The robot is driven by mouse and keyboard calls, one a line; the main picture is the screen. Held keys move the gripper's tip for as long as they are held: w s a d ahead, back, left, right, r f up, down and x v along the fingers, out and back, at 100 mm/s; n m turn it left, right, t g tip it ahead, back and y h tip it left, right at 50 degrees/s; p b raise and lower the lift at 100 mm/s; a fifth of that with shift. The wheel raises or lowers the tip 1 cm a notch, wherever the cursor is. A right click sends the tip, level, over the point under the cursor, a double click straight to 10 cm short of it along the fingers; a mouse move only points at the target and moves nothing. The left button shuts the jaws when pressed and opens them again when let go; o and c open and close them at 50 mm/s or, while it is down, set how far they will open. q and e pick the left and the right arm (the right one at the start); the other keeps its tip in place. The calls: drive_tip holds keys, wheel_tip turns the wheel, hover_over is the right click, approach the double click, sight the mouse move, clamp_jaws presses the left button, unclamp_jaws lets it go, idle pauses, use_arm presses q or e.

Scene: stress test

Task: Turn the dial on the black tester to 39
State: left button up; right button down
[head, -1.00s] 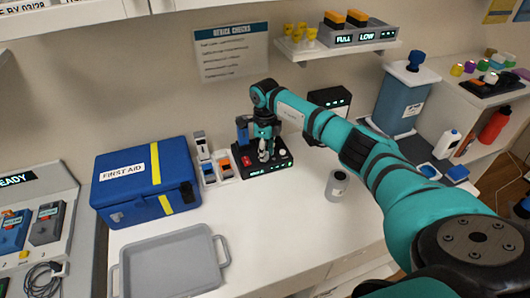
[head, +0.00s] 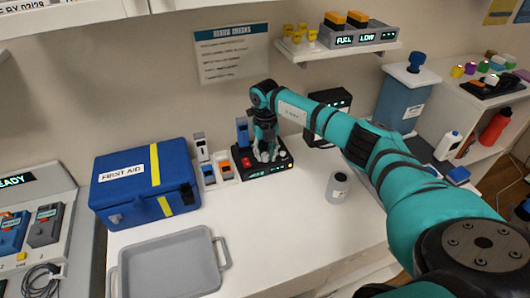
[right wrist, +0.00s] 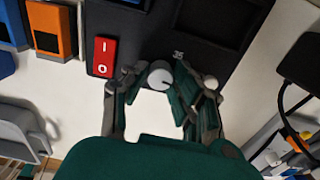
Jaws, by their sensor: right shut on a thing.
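The black tester (head: 244,152) stands on the white counter near the wall. It has a red rocker switch (right wrist: 103,57), a lit display (head: 268,172) too small to read, and a round pale dial (right wrist: 160,75) with a dark pointer mark. My right gripper (head: 266,153) reaches down over the tester from the right. In the right wrist view its fingers (right wrist: 157,85) are closed in on both sides of the dial. The dial's scale is hard to make out, and the gripper hides the dial in the head view. My left gripper is not in view.
The blue first aid box (head: 140,182) and a holder with small blue and orange devices (head: 209,173) stand left of the tester. A grey tray (head: 168,264) lies in front. Bare counter lies between tray and cup.

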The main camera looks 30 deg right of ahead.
sight(266, 154)
drive_tip(key=shift+w+d+r+m+p, duration=0.1)
drive_tip(key=shift+m+p, duration=0.2)
drive_tip(key=shift+m, duration=1.8)
drive_tip(key=c, duration=1.1)
unclamp_jaws()
drive_tip(key=shift+o, duration=0.2)
wheel_tip(266, 154, up, 12)
